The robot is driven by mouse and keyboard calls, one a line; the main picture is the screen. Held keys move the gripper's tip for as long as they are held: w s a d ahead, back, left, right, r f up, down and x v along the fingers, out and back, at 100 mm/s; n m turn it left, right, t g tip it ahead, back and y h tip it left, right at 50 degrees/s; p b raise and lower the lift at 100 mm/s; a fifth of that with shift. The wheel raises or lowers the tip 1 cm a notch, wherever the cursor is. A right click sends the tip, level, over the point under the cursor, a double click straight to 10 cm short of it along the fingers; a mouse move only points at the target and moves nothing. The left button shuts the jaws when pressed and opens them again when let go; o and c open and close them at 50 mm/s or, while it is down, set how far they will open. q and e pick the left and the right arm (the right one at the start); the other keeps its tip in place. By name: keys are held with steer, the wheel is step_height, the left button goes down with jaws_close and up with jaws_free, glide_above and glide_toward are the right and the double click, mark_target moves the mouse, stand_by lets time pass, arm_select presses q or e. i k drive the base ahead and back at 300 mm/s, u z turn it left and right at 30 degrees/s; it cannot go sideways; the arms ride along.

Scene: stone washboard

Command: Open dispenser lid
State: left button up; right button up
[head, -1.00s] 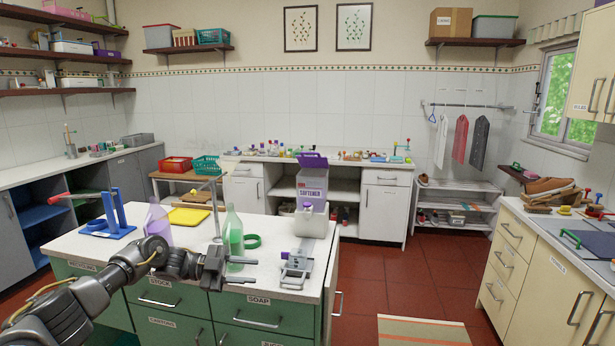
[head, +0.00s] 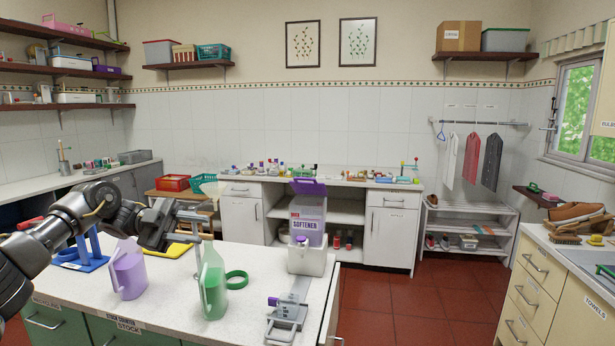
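The softener dispenser (head: 308,222) stands on the right part of the counter, a translucent box with a SOFTENER label on a white base. Its purple lid (head: 308,187) sits at the top, tilted upward. A white bottle-like part with a purple cap (head: 301,240) is at its front. My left gripper (head: 168,222) is above the counter, left of the dispenser and well apart from it, behind the green bottle and purple jug. I see nothing held, but its finger gap is unclear. My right gripper is out of view.
A purple jug (head: 128,275), green bottle (head: 213,290), green ring (head: 237,279) and thin metal stand (head: 196,230) are between my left arm and the dispenser. A grey metal device (head: 288,315) lies in front of the dispenser. A blue rack (head: 80,257) stands at left.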

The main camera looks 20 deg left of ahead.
mark_target(314, 187)
steer(key=i, duration=1.45)
